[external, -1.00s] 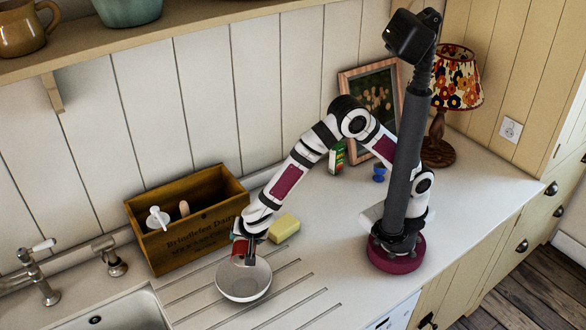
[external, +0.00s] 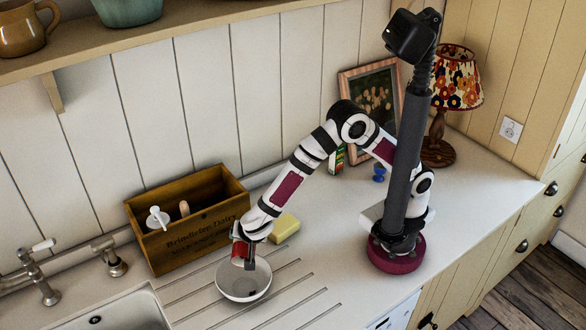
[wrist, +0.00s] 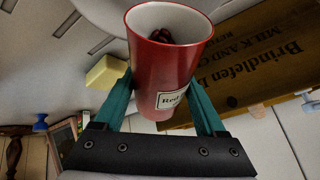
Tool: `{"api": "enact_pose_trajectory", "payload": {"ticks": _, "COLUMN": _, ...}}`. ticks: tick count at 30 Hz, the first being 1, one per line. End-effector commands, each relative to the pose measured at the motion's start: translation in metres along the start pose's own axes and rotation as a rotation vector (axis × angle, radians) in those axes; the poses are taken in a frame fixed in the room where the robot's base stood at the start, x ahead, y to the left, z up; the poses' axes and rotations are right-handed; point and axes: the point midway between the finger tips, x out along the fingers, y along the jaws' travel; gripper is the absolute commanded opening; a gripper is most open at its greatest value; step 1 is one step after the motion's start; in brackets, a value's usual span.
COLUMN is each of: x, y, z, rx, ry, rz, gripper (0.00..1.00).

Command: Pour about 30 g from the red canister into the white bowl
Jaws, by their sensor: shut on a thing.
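My gripper (external: 243,250) is shut on the red canister (wrist: 165,65), with one teal finger on each side of it. In the wrist view the canister has a pale inside and a partly visible label. Several dark red pieces lie inside, near its mouth. In the external view the red canister (external: 238,251) is small and partly hidden by my gripper, above the far rim of the white bowl (external: 245,293). The bowl stands upright on the grooved draining board. Its inside looks shaded, and I cannot tell whether anything lies in it.
A wooden crate (external: 205,239) with a white-handled item stands close behind, left of the bowl. A yellow sponge (external: 284,228) lies right of the gripper. The sink (external: 120,312) is at front left. A picture frame (external: 372,95) and lamp (external: 455,80) stand at the back right.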

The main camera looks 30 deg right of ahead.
Motion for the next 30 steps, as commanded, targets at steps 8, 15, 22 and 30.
{"api": "enact_pose_trajectory", "payload": {"ticks": 8, "x": -0.0021, "y": -0.0003, "z": 0.0005, "rx": -0.006, "ry": 0.022, "rz": -0.002, "gripper": 0.05}}
{"api": "enact_pose_trajectory", "payload": {"ticks": 15, "x": -0.0037, "y": -0.0009, "z": 0.0005, "rx": -0.011, "ry": 0.041, "rz": -0.005, "gripper": 0.05}}
{"api": "enact_pose_trajectory", "payload": {"ticks": 22, "x": -0.005, "y": -0.0012, "z": 0.0004, "rx": -0.014, "ry": 0.059, "rz": -0.005, "gripper": 0.05}}
{"api": "enact_pose_trajectory", "payload": {"ticks": 30, "x": -0.0066, "y": -0.0014, "z": 0.0006, "rx": -0.02, "ry": 0.08, "rz": -0.008, "gripper": 0.05}}
